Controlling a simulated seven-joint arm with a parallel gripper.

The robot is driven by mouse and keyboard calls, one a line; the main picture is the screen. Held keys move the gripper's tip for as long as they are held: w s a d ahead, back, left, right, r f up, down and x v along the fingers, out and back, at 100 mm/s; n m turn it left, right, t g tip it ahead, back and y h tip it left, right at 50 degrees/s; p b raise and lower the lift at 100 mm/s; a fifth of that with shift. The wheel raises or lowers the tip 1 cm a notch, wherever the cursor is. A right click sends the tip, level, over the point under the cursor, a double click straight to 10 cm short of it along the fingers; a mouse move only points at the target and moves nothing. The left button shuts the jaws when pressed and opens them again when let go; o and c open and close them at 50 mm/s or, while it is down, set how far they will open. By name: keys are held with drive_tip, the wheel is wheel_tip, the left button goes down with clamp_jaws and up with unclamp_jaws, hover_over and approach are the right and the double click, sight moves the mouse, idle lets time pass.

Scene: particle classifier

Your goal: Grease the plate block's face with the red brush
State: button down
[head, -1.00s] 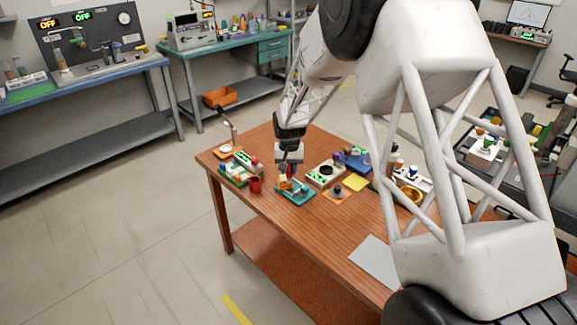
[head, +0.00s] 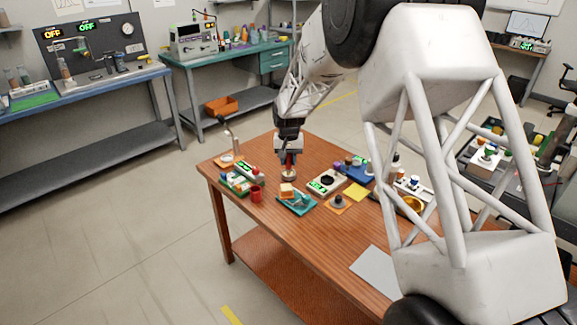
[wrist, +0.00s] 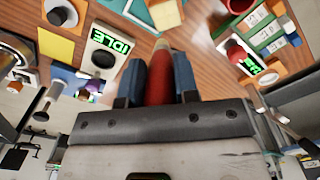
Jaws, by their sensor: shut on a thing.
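My gripper (head: 288,157) is shut on the red brush (wrist: 160,78), which points down at the table. In the head view the brush (head: 289,170) shows as a short red handle with a pale tan end, just behind the teal tray (head: 305,207). A small orange and white block (head: 287,190), perhaps the plate block, is at the tray's back left. The brush end looks apart from it, though depth is hard to judge.
A red cup (head: 255,193) and a green tray (head: 232,182) stand left of the teal tray. An IDLE device (head: 323,184) is to its right, with a yellow pad (head: 356,192) beyond. A grey sheet (head: 376,272) lies near the front. Bare wood is free at front left.

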drive_tip(key=shift+r, duration=1.35)
